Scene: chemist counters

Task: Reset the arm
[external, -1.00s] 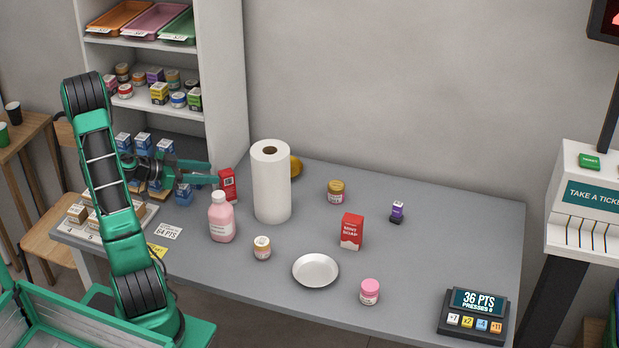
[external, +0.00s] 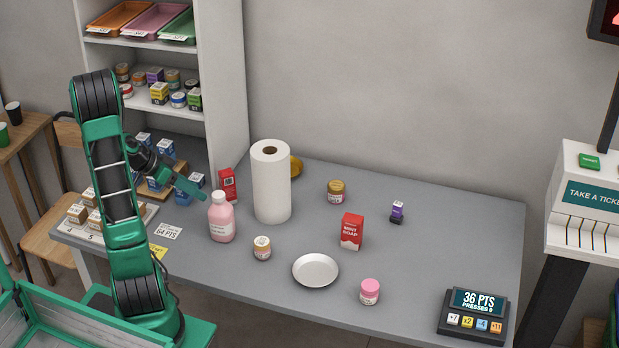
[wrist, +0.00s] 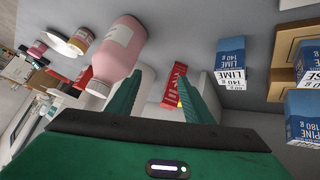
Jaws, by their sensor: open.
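My green arm (external: 120,175) stands upright at the left end of the grey counter (external: 290,290), its forearm bent toward the shelf. My gripper (external: 195,188) is near the red box (external: 227,185) at the counter's left back. In the wrist view my gripper (wrist: 160,92) has its two green fingers spread apart with nothing held between them. The red box (wrist: 173,85) shows beyond the gap between the fingers. The pink bottle (wrist: 118,50) appears to the left of the fingers, and it stands upright on the counter in the external view (external: 221,218).
A paper roll (external: 271,185) stands behind the bottle. Blue boxes (wrist: 230,62) are close right of the fingers in the wrist view. A jar (external: 262,248), a white dish (external: 315,270) and a mint soap box (external: 351,231) sit further right. The counter's right middle is mostly clear.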

